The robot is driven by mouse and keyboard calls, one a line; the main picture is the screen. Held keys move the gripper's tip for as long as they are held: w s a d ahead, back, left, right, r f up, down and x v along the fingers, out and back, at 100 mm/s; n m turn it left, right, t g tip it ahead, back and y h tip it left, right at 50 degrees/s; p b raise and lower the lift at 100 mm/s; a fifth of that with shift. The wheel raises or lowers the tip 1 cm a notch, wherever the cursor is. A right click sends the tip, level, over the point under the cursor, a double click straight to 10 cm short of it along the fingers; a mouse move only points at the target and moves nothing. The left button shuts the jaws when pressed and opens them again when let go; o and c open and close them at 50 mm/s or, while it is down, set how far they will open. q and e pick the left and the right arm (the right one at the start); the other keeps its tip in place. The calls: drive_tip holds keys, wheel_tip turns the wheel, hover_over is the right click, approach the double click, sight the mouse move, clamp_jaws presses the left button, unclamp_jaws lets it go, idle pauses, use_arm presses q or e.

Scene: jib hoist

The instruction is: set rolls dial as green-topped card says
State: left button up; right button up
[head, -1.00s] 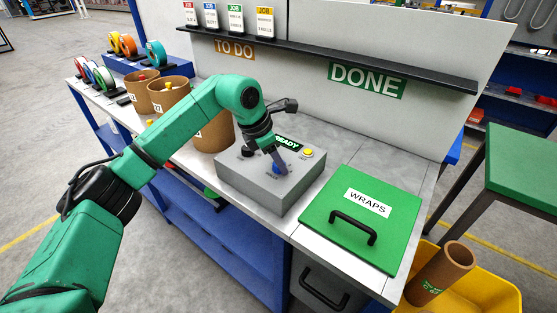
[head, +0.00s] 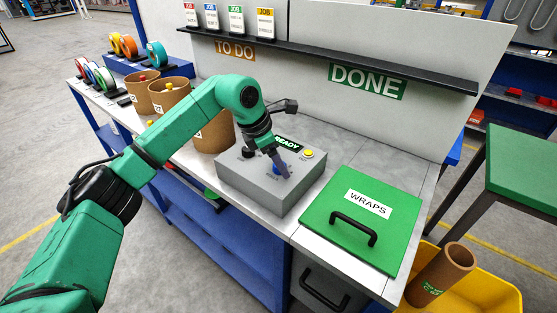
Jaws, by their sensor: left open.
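A grey control box (head: 262,190) stands on the bench, with a small display reading READY (head: 287,143) and a yellow button (head: 308,153) on top. A blue dial (head: 277,169) shows on the box, partly hidden by my left gripper (head: 283,172). The gripper is open, its fingers down at the blue dial; I cannot tell whether they touch it. A second dark knob (head: 247,152) is partly covered by my arm. The green-topped job card (head: 236,19) stands on the shelf among red, blue and yellow ones; its small print is unreadable. My right gripper is not in view.
A green lid marked WRAPS (head: 343,238) with a black handle lies right of the box. Brown cardboard tubs (head: 169,103) stand behind my left arm. A yellow bin (head: 485,296) holding a brown tube (head: 443,272) is at lower right. The DONE part of the shelf (head: 400,73) is empty.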

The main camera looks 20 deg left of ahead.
use_arm(q)
drive_tip(key=b+v, duration=0.1)
drive_tip(key=v, duration=1.3)
drive_tip(key=shift+r, duration=0.3)
drive_tip(key=shift+s+a, duration=0.1)
